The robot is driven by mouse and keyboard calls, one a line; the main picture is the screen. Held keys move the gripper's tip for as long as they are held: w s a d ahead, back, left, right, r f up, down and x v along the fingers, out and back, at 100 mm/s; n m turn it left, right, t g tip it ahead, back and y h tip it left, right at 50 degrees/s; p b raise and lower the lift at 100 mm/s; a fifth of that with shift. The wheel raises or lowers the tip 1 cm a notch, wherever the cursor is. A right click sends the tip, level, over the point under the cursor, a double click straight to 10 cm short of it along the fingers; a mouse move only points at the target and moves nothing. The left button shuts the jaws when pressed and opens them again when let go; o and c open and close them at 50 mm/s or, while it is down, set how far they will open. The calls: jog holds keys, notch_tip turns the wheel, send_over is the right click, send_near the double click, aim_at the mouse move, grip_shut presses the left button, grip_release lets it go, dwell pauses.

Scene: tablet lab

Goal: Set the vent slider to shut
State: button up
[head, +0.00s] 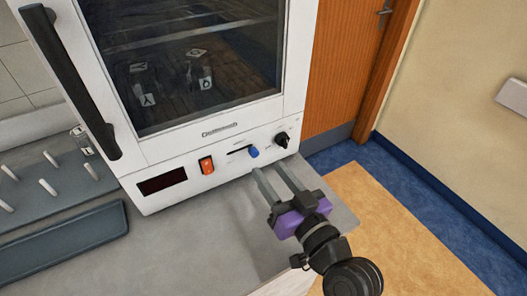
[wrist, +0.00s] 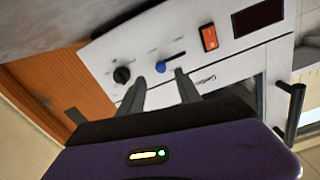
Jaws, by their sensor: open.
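The vent slider is a blue knob (head: 253,152) in a dark horizontal slot on the white lower panel of the oven (head: 180,170). In the head view the knob sits at the right end of the slot. The blue knob also shows in the wrist view (wrist: 160,67), where the panel appears upside down. My gripper (head: 268,167) is open and empty, in front of the panel just below the knob. In the wrist view my fingertips (wrist: 160,76) appear on either side of the knob; I cannot tell whether they touch it. The slot's markings are too small to read.
A black rotary knob (head: 281,140) is close to the right of the slider, and an orange switch (head: 206,165) is to its left. A dark display (head: 162,183) is farther left. The grey bench (head: 190,240) in front is clear; a pegged rack (head: 45,185) stands at left.

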aim_at(256, 155)
jog(key=p+x, duration=0.1)
jog(key=x, duration=0.5)
jog(key=shift+w+a+p, duration=0.1)
jog(key=shift+a+p, duration=0.15)
jog(key=shift+p, duration=0.1)
grip_shut()
dwell(1.1)
